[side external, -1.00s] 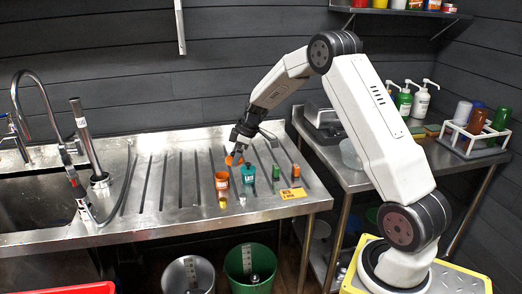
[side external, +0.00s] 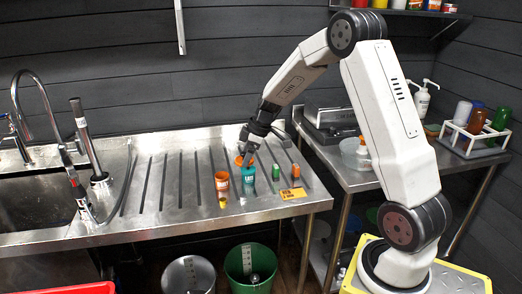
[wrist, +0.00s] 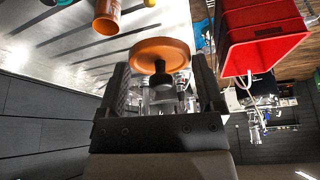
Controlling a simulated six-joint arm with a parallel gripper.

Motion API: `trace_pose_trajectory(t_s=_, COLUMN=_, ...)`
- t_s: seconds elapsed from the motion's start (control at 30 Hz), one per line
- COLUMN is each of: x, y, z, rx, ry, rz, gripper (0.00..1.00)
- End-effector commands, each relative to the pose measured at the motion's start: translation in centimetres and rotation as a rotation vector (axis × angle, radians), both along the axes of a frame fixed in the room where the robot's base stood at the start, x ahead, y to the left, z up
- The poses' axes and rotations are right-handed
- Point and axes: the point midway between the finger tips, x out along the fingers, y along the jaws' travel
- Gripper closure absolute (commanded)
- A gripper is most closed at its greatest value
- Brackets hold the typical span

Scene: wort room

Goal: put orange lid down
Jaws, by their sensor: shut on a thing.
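My gripper (side external: 245,154) is shut on the orange lid (wrist: 160,54), which is a round disc with a dark knob facing the wrist camera. In the side view the lid (side external: 240,161) shows as a small orange patch under the fingers, low over the ribbed steel drainboard. It is close to the upper part of a labelled teal container (side external: 249,184); I cannot tell whether they touch. An orange cup (side external: 222,182) stands just left of the teal container, and it also shows in the wrist view (wrist: 106,18).
A small green item (side external: 275,172) and an orange one (side external: 295,171) stand to the right, near a yellow card (side external: 292,194). A small yellow item (side external: 223,203) is at the front. The drainboard's left part (side external: 160,205) is clear. The sink (side external: 35,198) is far left.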

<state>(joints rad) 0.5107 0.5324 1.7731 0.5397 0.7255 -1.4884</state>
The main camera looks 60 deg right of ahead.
Motion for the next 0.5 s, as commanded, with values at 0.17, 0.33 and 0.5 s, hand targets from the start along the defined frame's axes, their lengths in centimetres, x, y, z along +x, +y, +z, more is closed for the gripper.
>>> trace_pose_trajectory(t_s=0.17, x=0.0, y=0.0, z=0.0, rx=0.000, ry=0.000, rz=0.000, gripper=0.70)
trace_pose_trajectory(t_s=0.33, x=-0.2, y=-0.1, z=-0.1, rx=0.000, ry=0.000, rz=-0.001, gripper=0.70)
trace_pose_trajectory(t_s=0.5, x=-1.5, y=-0.6, z=-0.5, rx=0.002, ry=0.000, rz=-0.002, gripper=0.70)
